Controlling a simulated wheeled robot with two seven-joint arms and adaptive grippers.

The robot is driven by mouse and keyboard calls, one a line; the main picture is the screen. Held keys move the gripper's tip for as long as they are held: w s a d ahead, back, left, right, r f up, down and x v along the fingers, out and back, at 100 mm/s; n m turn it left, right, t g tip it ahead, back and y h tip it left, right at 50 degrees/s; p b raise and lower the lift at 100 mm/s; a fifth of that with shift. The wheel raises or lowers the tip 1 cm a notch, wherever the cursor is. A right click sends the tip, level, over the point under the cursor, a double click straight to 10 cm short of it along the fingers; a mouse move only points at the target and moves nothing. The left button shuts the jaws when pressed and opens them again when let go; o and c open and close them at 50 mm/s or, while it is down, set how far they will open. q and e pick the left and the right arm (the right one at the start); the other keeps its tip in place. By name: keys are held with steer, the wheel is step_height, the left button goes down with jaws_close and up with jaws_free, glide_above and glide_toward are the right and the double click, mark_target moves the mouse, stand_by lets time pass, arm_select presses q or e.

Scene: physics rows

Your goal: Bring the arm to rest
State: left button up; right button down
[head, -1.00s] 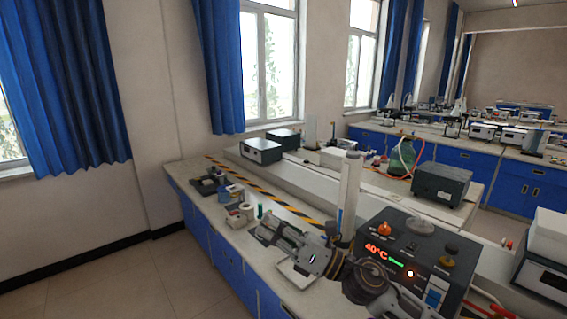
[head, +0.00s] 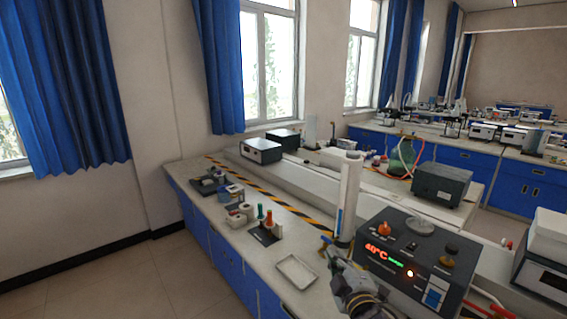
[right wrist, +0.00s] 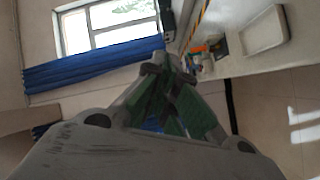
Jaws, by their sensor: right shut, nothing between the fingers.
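My right arm comes in at the bottom of the head view, in front of the dark box with the red 40°C display (head: 405,262). My right gripper (head: 328,246) is raised above the bench, between the small white tray (head: 296,274) and that box, near the foot of the tall white cylinder (head: 348,200). In the right wrist view the gripper (right wrist: 172,62) has its fingers together with nothing between them. My left gripper is not in view.
A dark rack (head: 262,236) with green-topped and orange items stands beyond the tray. Small containers and a dark device (head: 209,184) lie farther along the bench. Yellow-black striped tape (head: 262,195) runs along the bench. Floor to the left is clear.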

steer(key=s+d+f+m+g+h, duration=0.1)
steer(key=s+d+f+m+g, duration=0.3)
steer(key=f, duration=0.4)
steer(key=s+d+f+m+g+h, duration=0.2)
steer(key=s+d+f+m+g, duration=0.15)
steer(key=s+f, duration=0.3)
steer(key=s+f+m+g, duration=0.55)
steer(key=s+f, duration=0.35)
steer(key=s, duration=0.5)
step_height(320, 180, down, 32)
steer(key=s+n+g, duration=0.1)
steer(key=s+g, duration=0.1)
steer(key=s+d+f, duration=0.2)
steer(key=s+f, duration=0.8)
steer(key=s, duration=0.1)
steer(key=s+d+f+g, duration=0.1)
steer(key=s+d+f, duration=0.2)
steer(key=s+f, duration=0.7)
steer(key=shift+s+f+y, duration=0.3)
steer(key=shift+s+f, duration=0.1)
steer(key=shift+s, duration=0.55)
